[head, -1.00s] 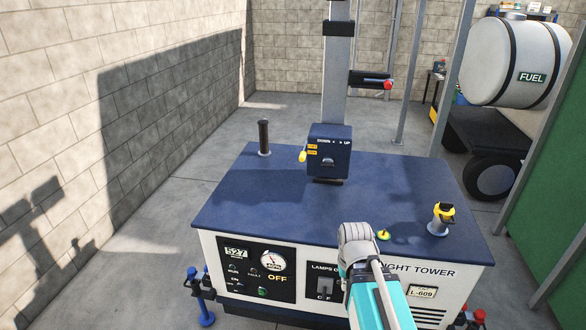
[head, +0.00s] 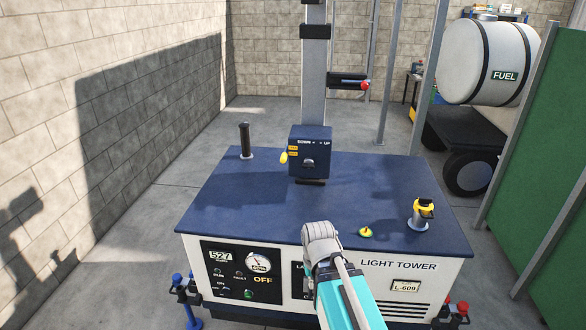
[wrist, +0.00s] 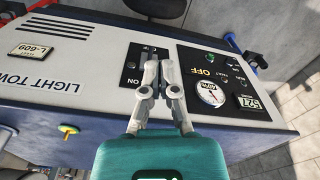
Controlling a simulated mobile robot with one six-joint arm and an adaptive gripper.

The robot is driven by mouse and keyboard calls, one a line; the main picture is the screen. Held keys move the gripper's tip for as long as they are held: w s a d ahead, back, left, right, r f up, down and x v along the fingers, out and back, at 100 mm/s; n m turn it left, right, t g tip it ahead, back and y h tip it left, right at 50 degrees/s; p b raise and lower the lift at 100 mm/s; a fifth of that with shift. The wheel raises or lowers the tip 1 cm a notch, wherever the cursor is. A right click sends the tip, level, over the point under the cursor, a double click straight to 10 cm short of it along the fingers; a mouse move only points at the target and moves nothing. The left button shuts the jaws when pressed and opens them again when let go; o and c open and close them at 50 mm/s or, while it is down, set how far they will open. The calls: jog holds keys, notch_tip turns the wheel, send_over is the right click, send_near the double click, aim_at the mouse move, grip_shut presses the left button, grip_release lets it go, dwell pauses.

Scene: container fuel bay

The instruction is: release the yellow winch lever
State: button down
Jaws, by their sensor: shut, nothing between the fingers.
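The yellow winch lever (head: 284,158) shows as a small yellow knob on the left side of the dark blue winch box (head: 310,152), at the foot of the mast. It is not identified in the wrist view. My gripper (wrist: 158,55) is shut and empty in the wrist view. Its tips appear in front of the lamps switch panel on the cabinet's front. In the head view my arm's end is at the cabinet's front edge, well short of the winch box, and the fingers are hidden.
The light tower's blue top (head: 245,205) carries a black upright post (head: 245,140), a small green-yellow cap (head: 365,233) and a yellow-black filler cap (head: 423,212). The mast (head: 313,80) rises behind the winch box. A green panel (head: 530,160) stands right. The top is clear before the winch box.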

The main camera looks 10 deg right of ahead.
jog(key=w+a+r+m+t+y+b, duration=0.1)
jog(key=w+a+m+t+b, duration=0.1)
jog(key=w+m+t, duration=0.3)
jog(key=w+a+r+m+t+b, duration=0.1)
jog(key=w+m+t+b, duration=0.4)
jog(key=w, duration=0.9)
jog(key=w+a+m+t+y+b, duration=0.1)
jog(key=w+a+m+t+b, duration=0.2)
jog(key=w+m, duration=0.5)
jog(key=shift+w+a+r+t+y+b, duration=0.15)
jog(key=shift+w+r+t+b, duration=0.05)
jog(key=shift+w+t+b, duration=0.2)
jog(key=shift+w+a+r+t+y+b, duration=0.15)
jog(key=shift+w+r+t+b, duration=0.1)
jog(key=shift+t, duration=0.25)
jog(key=w+d+r+m+t+h+b, duration=0.4)
jog(key=d+m+t+h, duration=0.1)
jog(key=m, duration=0.9)
jog(key=shift+w+d+m+h, duration=0.3)
jog(key=shift+d+h, duration=0.25)
jog(key=shift+h, duration=0.15)
